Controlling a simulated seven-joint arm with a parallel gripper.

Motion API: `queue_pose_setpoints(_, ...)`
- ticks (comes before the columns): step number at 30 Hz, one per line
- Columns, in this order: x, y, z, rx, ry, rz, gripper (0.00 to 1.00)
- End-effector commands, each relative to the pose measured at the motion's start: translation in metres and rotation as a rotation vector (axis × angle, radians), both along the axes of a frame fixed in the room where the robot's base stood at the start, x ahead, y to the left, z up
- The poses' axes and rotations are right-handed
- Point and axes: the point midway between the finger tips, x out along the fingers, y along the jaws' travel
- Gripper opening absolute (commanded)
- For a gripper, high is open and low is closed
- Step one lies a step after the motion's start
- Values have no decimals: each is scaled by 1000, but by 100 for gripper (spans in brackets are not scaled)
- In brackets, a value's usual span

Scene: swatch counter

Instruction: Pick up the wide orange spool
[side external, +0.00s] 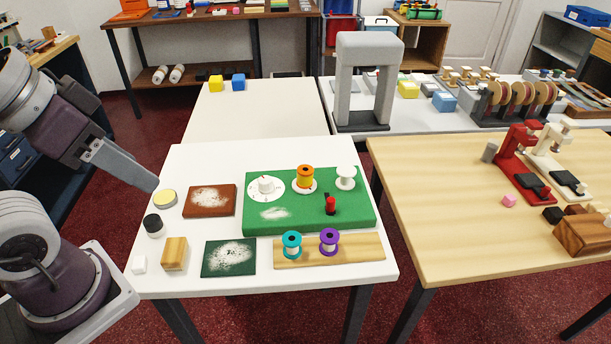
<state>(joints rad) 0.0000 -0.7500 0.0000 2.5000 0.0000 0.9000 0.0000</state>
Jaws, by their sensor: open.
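The orange spool (305,176) stands upright on a white disc on the green board (345,217), which lies on the white table. A white spool (345,177) stands to its right and a white dial (265,187) to its left. A teal spool (291,244) and a purple spool (329,241) stand on a wooden strip (368,248) in front of the board. My gripper (156,184) is open and empty at the table's left edge, well to the left of the orange spool. Its fingers overlap in this view.
A red peg (331,205) stands on the green board in front of the orange spool. A brown swatch (192,212), a dark green swatch (247,270), a wooden block (174,254) and small round tins lie at left. A grey arch (343,75) stands behind.

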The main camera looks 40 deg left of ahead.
Motion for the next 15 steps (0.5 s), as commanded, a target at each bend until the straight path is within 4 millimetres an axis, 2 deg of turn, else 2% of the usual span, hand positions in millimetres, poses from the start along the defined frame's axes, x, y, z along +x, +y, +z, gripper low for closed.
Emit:
queue_pose_setpoints(11,5,2,0,6,-3,2,61)
queue_pose_setpoints(14,46,15,-3,51,-40,6,61)
queue_pose_setpoints(15,74,24,-8,81,-66,0,61)
